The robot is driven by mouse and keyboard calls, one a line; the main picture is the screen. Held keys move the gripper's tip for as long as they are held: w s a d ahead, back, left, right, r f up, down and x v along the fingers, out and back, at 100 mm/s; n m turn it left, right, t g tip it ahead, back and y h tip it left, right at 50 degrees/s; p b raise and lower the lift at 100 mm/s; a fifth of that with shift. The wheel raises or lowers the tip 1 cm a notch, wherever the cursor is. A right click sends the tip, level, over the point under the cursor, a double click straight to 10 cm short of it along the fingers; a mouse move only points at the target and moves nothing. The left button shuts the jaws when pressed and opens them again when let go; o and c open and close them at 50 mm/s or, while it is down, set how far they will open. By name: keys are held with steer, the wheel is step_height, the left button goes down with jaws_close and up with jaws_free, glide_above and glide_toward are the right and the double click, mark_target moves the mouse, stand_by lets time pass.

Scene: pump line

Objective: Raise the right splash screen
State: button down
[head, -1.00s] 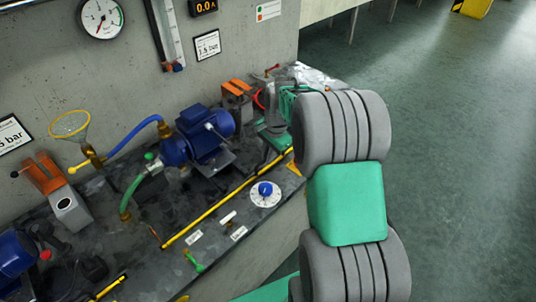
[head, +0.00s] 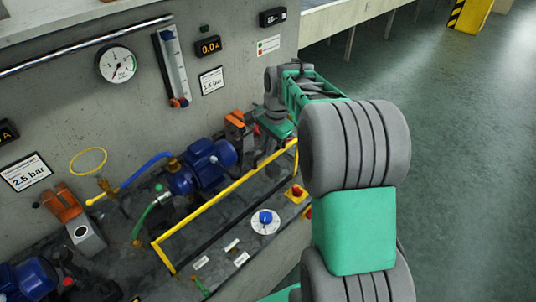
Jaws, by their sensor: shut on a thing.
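The right splash screen (head: 225,192) is a see-through panel with a yellow top bar, on the bench in front of the blue pump. Its yellow bar stands above the bench top, with a short yellow side post at its left end. My gripper (head: 289,143) is at the bar's right end, shut on it. My own wrist and arm hide part of the gripper, and the fingertips are hard to make out.
The blue pump (head: 203,165) with blue and green hoses stands behind the screen. A white dial with a blue knob (head: 265,218) and a red button on a yellow plate (head: 296,193) lie in front. The wall carries a gauge (head: 116,64). Open floor lies right.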

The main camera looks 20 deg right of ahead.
step_height(320, 180, up, 7)
steer(key=shift+p, duration=1.25)
steer(key=shift+w+r, duration=0.1)
steer(key=shift+r, duration=0.15)
steer(key=c, duration=1.6)
jaws_free()
steer(key=shift+c, duration=0.2)
steer(key=shift+o, duration=0.8)
step_height(320, 180, up, 8)
steer(key=s, duration=0.1)
steer(key=shift+s+d+f+b, duration=0.25)
steer(key=shift+s+d+b, duration=0.05)
steer(key=shift+b, duration=0.1)
